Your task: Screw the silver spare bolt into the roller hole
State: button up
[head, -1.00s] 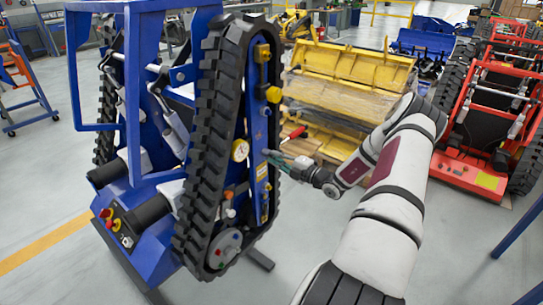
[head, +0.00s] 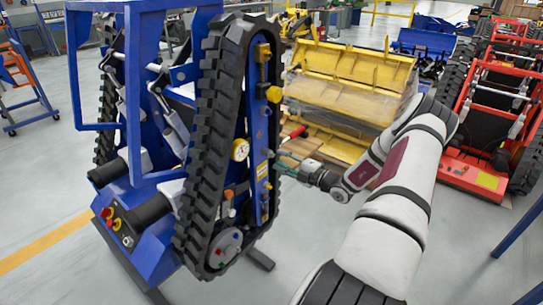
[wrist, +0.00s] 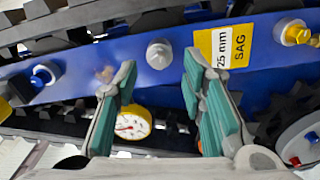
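A silver bolt (wrist: 159,54) with a rounded head stands in the blue side beam (wrist: 75,95), left of the yellow "25 mm SAG" label (wrist: 231,46). In the wrist view my gripper (wrist: 158,75) is open, with a teal-padded finger on either side below the bolt; nothing is held. In the head view my gripper (head: 278,162) is right of the blue tracked carrier (head: 158,250), pointing at its beam; the bolt is too small to tell there. A grey round part (wrist: 300,145) with a red and a blue bolt shows lower right. I cannot tell which opening is the roller hole.
A blue bolt (wrist: 45,74) and a yellow-collared silver bolt (wrist: 293,31) also sit on the beam. A dial gauge (wrist: 132,124) lies behind the fingers. The black track (head: 205,150) borders the beam. Yellow buckets (head: 350,70) and a red carrier (head: 470,170) stand beyond my arm.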

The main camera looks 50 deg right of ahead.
jog(key=s, duration=0.9)
jog(key=shift+s+d, duration=0.2)
jog(key=shift+d, duration=0.15)
